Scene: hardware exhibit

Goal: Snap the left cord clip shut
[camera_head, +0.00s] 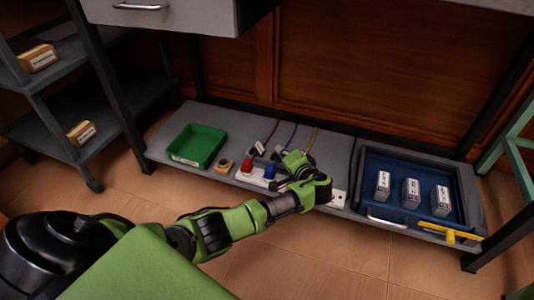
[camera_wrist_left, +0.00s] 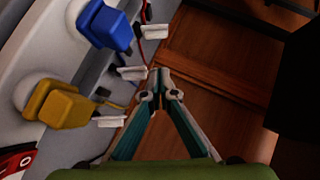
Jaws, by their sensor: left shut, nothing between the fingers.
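Three small white cord clips stand in a row in the left wrist view. The top one (camera_wrist_left: 155,31) is beside a red cord and appears to be the left clip. The middle clip (camera_wrist_left: 132,73) and the lowest clip (camera_wrist_left: 109,121) are by the blue and yellow cords. Whether each clip is open or shut is unclear. In the head view a white clip (camera_head: 261,148) shows near the red cord (camera_head: 271,131). My left gripper (camera_wrist_left: 158,80) is shut and empty, its tips just right of the middle clip and below the top one. In the head view its hand (camera_head: 284,155) hides part of the clip row.
Red (camera_head: 247,166) and blue (camera_head: 270,172) plugs sit on a white strip (camera_head: 254,179). A yellow plug (camera_wrist_left: 65,108) shows in the wrist view. A green tray (camera_head: 198,145) lies left; a blue tray (camera_head: 398,214) with three boxes lies right. A drawer (camera_head: 165,15) hangs above.

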